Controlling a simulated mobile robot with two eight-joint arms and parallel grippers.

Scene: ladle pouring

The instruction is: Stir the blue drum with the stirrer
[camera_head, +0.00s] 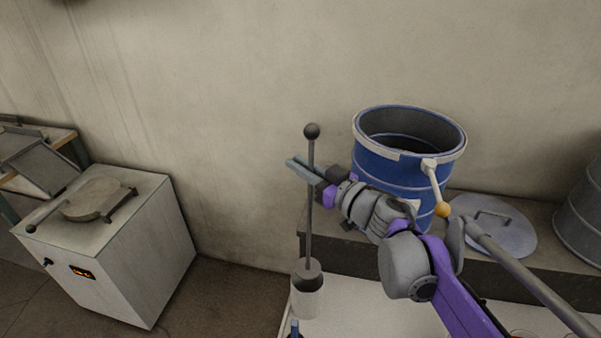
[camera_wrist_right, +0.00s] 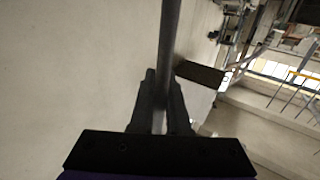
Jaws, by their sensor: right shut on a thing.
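The stirrer (camera_head: 310,222) is an upright dark rod with a dark ball on top. Its lower end, with a grey conical part, is at a pale cylindrical holder (camera_head: 307,303) at the white table's corner; I cannot tell whether it is still inside. My right gripper (camera_head: 309,173) is shut on the upper rod, below the ball. The rod (camera_wrist_right: 170,55) also runs between the fingers in the right wrist view. The blue drum (camera_head: 378,171) stands open behind my right arm, right of the stirrer; its contents are hidden. My left gripper is not in view.
A round lid (camera_head: 510,239) with a handle lies on the dark ledge right of the drum. A grey drum (camera_head: 582,222) stands at the far right. A white handle with an orange knob (camera_head: 443,210) is at the blue drum's front. A white cabinet (camera_head: 150,270) stands left.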

